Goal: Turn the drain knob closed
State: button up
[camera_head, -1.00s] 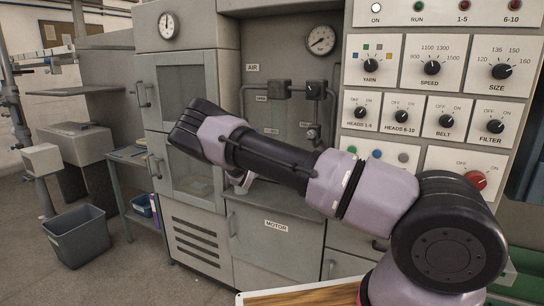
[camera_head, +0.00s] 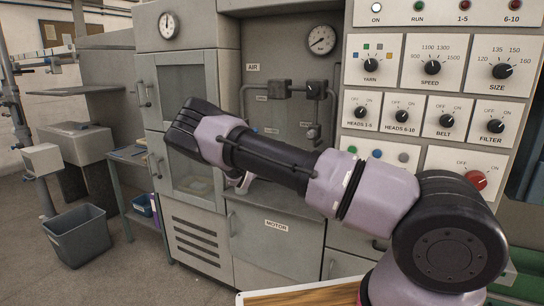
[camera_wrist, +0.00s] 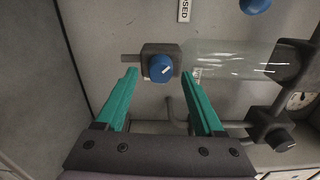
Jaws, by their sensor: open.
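A blue knob (camera_wrist: 161,68) with a white pointer mark sits on a dark grey valve block in the wrist view. It appears to be the drain knob, though no label naming it is readable. My gripper (camera_wrist: 159,73) is open, with its two teal fingers on either side of the knob in the picture. Gaps show between the fingertips and the knob; I cannot tell the depth. A partly cut-off label (camera_wrist: 184,9) reading "SED" shows above.
A clear cylinder (camera_wrist: 232,59) runs right from the valve block. Another blue knob (camera_wrist: 256,4) is at the top edge and a black knob (camera_wrist: 279,139) at lower right. In the head view, the AIR pipes (camera_head: 294,89) and control panel (camera_head: 432,85) stand close to my arm.

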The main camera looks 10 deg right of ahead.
jog(key=v, duration=0.9)
jog(key=shift+s+a, duration=0.2)
jog(key=shift+s, duration=0.1)
jog(key=s+d+r+m+g+h, duration=0.1)
jog(key=s+d+r+m+g, duration=0.15)
jog(key=d+m, duration=0.35)
jog(key=s+d+r+m+g, duration=0.2)
jog(key=s+d+m+g, duration=0.15)
jog(key=d+m, duration=0.25)
jog(key=s+d+r+m+g+y, duration=0.4)
jog(key=s+d+r+m+g, duration=0.25)
jog(key=s+m, duration=0.6)
jog(key=s+a+r+m+t+y, duration=0.2)
jog(key=s+r+m+y, duration=0.2)
jog(key=s+r+m, duration=0.5)
jog(key=s+a+r+m+t+y, duration=0.2)
jog(key=s+r+m+y, duration=0.3)
jog(key=s+r+m, duration=0.4)
jog(key=s+m+t, duration=0.1)
jog(key=s+m, duration=0.4)
jog(key=m, duration=0.2)
jog(key=shift+a+r+m+y, duration=0.3)
jog(key=shift+a+r+m, duration=0.05)
jog(key=shift+r, duration=0.05)
